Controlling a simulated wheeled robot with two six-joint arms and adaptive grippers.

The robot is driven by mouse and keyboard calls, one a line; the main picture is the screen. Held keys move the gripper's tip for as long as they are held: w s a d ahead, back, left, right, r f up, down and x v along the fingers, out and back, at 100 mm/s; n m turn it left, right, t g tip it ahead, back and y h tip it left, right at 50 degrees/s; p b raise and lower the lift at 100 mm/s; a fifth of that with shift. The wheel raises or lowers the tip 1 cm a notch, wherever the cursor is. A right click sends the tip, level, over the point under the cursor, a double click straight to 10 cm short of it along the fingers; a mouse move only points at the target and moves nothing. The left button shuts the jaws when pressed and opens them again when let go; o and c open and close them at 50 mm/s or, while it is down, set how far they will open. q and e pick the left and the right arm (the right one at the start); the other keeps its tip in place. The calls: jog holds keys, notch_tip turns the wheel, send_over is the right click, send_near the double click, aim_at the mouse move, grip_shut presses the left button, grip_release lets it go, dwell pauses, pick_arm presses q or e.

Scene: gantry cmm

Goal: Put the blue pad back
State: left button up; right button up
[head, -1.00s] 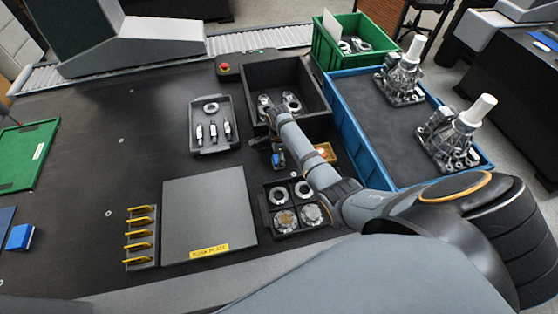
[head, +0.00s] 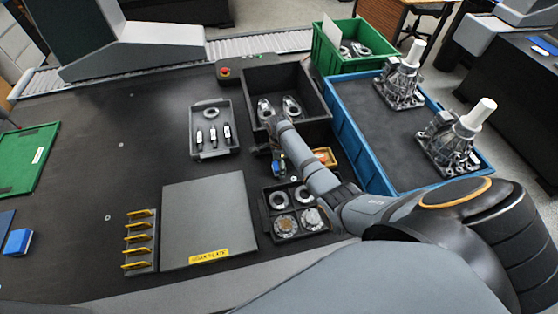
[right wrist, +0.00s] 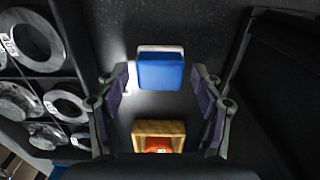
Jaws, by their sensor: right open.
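A blue pad (right wrist: 160,70) with a pale far edge lies on the dark table in the right wrist view. In the head view a small blue patch (head: 281,166) shows beside my right wrist, mostly covered by the arm. My right gripper (right wrist: 161,80) is open, one finger on each side of the pad, with gaps between. Contact is not visible. A small yellow-orange walled holder (right wrist: 158,128) with an orange-red item in it sits nearer the palm; it also shows in the head view (head: 328,154). Another blue block (head: 18,242) lies at the far left. My left gripper is not in view.
A black bin (head: 258,82) with metal parts stands beyond my right wrist. A compartment tray with rings (head: 265,226) is nearer. A blue-walled crate (head: 352,140) is to the right. A grey plate (head: 205,215) lies left of the ring tray. The left table middle is clear.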

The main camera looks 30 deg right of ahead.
notch_tip(320, 180, up, 12)
dwell(0.3)
dwell(0.3)
